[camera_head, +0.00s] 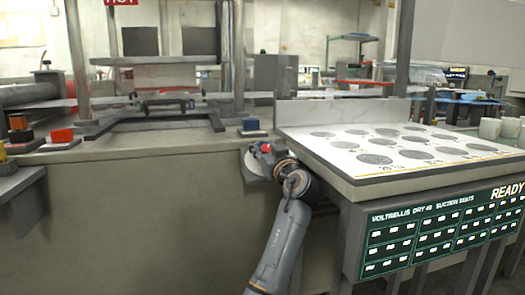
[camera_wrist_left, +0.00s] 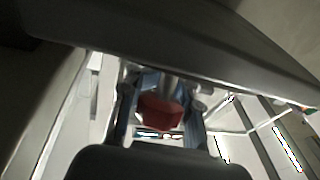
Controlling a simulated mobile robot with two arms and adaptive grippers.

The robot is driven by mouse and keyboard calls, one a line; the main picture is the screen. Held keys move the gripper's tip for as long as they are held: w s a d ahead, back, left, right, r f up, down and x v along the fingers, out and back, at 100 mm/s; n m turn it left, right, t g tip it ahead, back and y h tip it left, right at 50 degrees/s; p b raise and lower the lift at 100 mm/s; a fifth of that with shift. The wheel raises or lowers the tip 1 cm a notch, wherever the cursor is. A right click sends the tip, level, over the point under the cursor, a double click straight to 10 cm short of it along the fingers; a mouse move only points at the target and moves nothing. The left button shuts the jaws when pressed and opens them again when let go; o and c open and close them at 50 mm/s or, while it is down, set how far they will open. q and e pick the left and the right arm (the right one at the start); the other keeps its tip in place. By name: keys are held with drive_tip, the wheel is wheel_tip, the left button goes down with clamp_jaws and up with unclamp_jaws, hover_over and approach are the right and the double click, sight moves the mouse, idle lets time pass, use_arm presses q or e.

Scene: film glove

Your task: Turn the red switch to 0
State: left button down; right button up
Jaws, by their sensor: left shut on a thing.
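The red switch (camera_head: 266,147) shows as a small red spot at the front edge of the machine, left of the white panel. My left gripper (camera_head: 262,151) is at the switch, its arm coming up from below. In the left wrist view the red switch (camera_wrist_left: 160,113) sits between the two fingers of my left gripper (camera_wrist_left: 158,122), which is shut on it. The gripper covers most of the switch and its mount in the head view. The 0 mark and the switch's turn angle cannot be made out. My right gripper is out of view.
A white slab with grey discs (camera_head: 365,145) stands close on the right, above a dark sign panel (camera_head: 440,230). A red block (camera_head: 62,135) lies at the left. The grey front wall (camera_head: 130,220) is bare.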

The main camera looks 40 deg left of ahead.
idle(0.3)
use_arm(q)
drive_tip(key=c, duration=1.2)
unclamp_jaws()
drive_tip(key=v, duration=1.2)
